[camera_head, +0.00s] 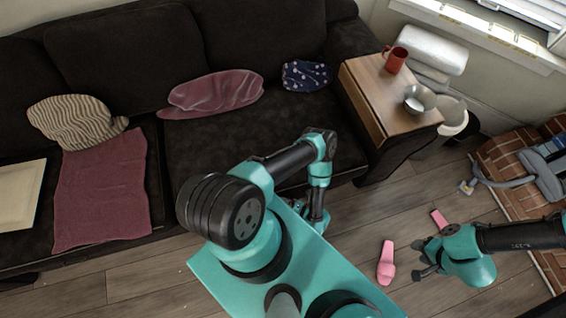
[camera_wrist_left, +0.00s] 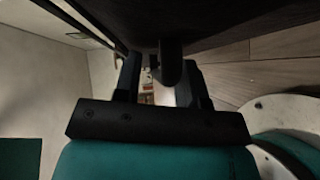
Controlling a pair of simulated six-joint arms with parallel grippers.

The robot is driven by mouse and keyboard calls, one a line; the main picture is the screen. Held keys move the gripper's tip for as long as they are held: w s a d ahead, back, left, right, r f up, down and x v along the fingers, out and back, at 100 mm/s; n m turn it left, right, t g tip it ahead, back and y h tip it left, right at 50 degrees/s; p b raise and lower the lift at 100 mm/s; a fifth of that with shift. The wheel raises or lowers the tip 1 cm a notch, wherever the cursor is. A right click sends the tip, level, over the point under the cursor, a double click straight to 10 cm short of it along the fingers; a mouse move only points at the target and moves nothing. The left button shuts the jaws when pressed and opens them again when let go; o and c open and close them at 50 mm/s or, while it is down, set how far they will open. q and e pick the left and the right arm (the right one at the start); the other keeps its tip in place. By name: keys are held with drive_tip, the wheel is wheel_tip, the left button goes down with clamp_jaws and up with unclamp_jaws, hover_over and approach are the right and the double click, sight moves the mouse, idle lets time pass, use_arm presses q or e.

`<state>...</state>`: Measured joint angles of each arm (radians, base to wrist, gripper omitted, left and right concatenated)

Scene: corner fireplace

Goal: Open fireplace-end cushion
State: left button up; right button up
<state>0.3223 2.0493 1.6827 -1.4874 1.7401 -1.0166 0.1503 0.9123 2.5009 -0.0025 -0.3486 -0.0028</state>
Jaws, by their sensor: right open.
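The dark sofa's seat cushion (camera_head: 235,135) at the fireplace end looks flat and closed in the head view. A mauve pillow (camera_head: 212,93) and a navy patterned pillow (camera_head: 306,76) lie at its back. My left gripper (camera_head: 318,222) is low at the sofa's front edge, partly hidden by my own arm. In the left wrist view its fingers (camera_wrist_left: 160,82) stand apart, with a dark rounded piece (camera_wrist_left: 171,62) between them under a dark overhanging edge; contact cannot be told. My right gripper (camera_head: 424,259) is open and empty above the floor at the right.
A wooden side table (camera_head: 365,90) with a red mug (camera_head: 395,60) and metal bowl (camera_head: 419,98) stands right of the sofa. Pink slippers (camera_head: 386,264) lie near my right gripper. The brick hearth (camera_head: 497,155) is at the right. A mauve cloth (camera_head: 100,190) covers the left seat.

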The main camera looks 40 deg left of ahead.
use_arm(q)
clamp_jaws()
drive_tip(key=shift+r, duration=0.15)
idle(0.4)
